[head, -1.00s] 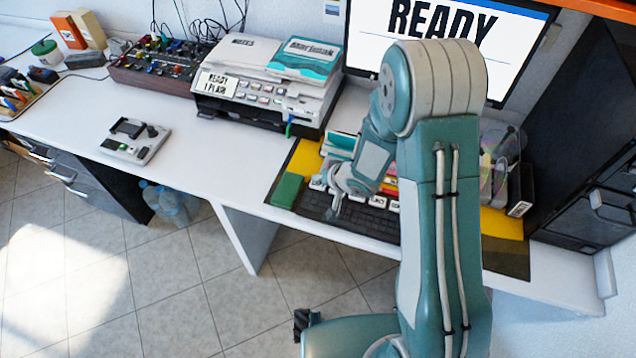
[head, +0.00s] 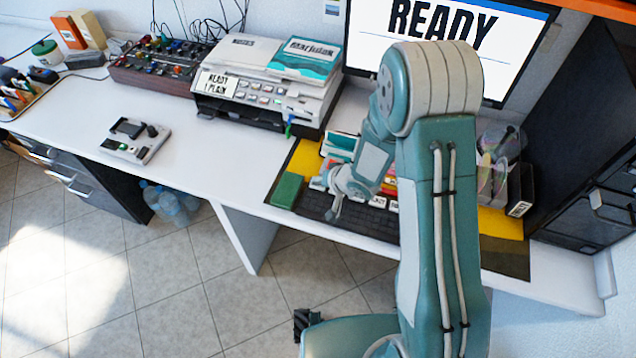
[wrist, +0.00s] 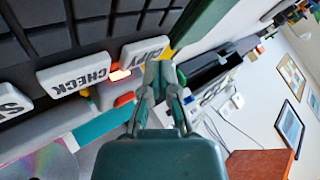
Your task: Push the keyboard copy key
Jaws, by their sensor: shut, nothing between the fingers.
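The dark keyboard (head: 350,216) lies at the front edge of the desk, partly hidden by my arm. In the wrist view its white copy key (wrist: 143,49) appears upside down, with part of its label behind my fingertips. My gripper (wrist: 166,62) is shut and empty, with its fingertips at the copy key's edge; I cannot tell whether they touch it. In the head view my gripper (head: 332,214) points down over the keyboard. The white CHECK key (wrist: 75,74) is beside the copy key, and a small red light (wrist: 119,74) glows between them.
A green block (head: 286,190) lies left of the keyboard. A printer (head: 262,90) stands behind, and a monitor (head: 440,25) shows READY. A disc holder (head: 500,160) and dark cabinet (head: 580,130) are at right.

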